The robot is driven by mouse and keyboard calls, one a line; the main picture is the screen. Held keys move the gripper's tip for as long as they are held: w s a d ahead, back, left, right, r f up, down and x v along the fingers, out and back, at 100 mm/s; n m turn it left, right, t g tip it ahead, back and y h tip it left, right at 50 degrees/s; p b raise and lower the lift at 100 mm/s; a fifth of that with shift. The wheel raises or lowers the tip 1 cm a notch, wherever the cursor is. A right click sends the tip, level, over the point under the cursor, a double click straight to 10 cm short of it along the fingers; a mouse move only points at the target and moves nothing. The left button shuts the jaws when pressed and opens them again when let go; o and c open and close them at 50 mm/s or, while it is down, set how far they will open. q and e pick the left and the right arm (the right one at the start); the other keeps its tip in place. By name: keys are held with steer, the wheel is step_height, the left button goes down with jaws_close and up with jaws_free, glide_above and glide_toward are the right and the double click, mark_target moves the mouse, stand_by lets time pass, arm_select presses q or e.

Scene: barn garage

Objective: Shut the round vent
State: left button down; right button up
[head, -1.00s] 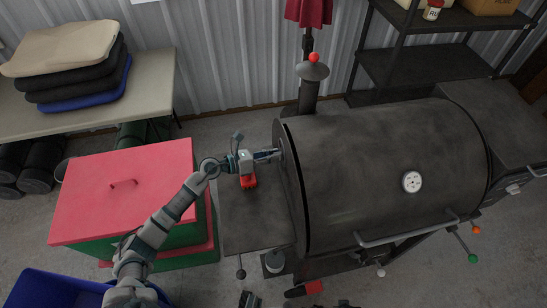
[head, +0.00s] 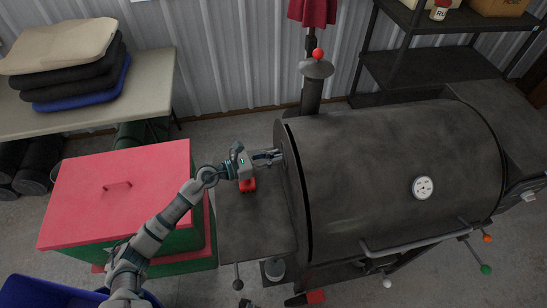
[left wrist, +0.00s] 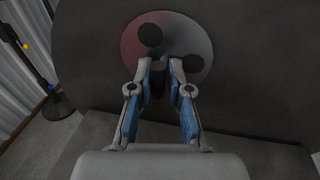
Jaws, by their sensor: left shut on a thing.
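The round vent (left wrist: 187,40) is a reddish-grey disc on the dark end wall of the smoker grill (head: 385,165). Two dark round spots, which look like holes, show on it, at its upper left and lower right. My left gripper (left wrist: 158,86) is shut on a small dark knob (left wrist: 158,68) at the lower part of the disc. In the head view my left gripper (head: 277,157) reaches right to the barrel's left end. The vent is seen nearly edge-on there and is mostly hidden. My right gripper cannot be made out.
A side shelf (head: 260,225) with a small red object (head: 248,185) lies under my left gripper. A red-lidded green box (head: 130,205) stands left. A chimney (head: 312,95) rises behind the barrel. A table with folded cloths (head: 65,75) is at the back left.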

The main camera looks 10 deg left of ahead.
arm_select(q)
steer(key=shift+w+a+r, duration=0.2)
steer(key=c, duration=1.4)
jaws_free()
steer(key=shift+f, duration=0.1)
steer(key=shift+s+a, duration=0.1)
steer(key=f+v, duration=0.1)
steer(key=v, duration=1)
steer(key=shift+s+a+r, duration=0.25)
steer(key=shift+a+r, duration=0.1)
steer(key=shift+r, duration=0.1)
